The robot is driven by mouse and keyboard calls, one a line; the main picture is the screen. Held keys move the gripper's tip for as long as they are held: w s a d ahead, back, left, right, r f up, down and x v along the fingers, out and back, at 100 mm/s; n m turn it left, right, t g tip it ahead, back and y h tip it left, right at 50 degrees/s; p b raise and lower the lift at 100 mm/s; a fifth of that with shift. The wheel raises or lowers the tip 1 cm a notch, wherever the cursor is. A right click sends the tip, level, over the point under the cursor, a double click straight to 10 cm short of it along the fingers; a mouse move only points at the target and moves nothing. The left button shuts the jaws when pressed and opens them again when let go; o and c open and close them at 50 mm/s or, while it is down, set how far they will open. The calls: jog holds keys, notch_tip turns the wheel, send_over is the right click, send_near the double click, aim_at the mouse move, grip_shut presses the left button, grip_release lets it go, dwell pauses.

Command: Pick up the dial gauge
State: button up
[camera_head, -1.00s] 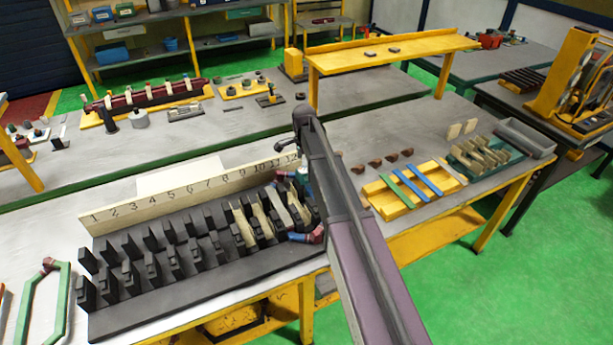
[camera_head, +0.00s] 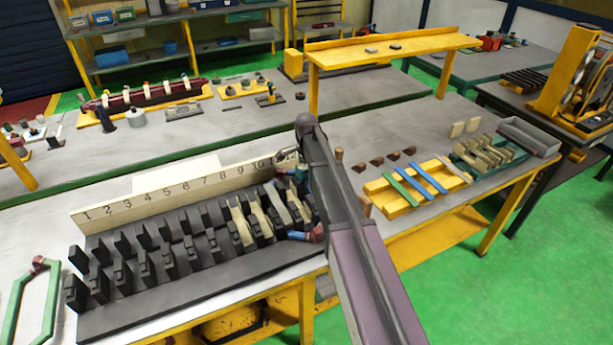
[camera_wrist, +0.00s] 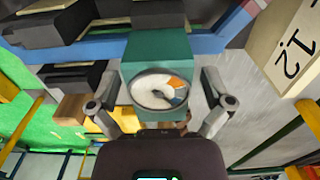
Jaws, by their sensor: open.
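The dial gauge (camera_wrist: 160,68) is a teal block with a round white dial face and an orange mark, in the middle of the wrist view. My gripper (camera_wrist: 161,112) is open, one finger on each side of the gauge's lower part. A gap shows on both sides, so the fingers appear apart from it. In the head view my arm covers most of the gripper (camera_head: 284,157), by the board's high-numbered end. A small teal part shows beside it there, but I cannot tell whether it is the gauge.
A numbered board (camera_head: 170,187) stands behind a black slotted rack (camera_head: 190,290) holding pale strips at its right end. Right of my arm are a yellow tray (camera_head: 390,203) with coloured bars and several small brown blocks. A yellow raised shelf (camera_head: 390,50) stands behind.

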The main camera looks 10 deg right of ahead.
jog(key=shift+f, duration=0.1)
dwell(0.6)
jog(key=c, duration=1.2)
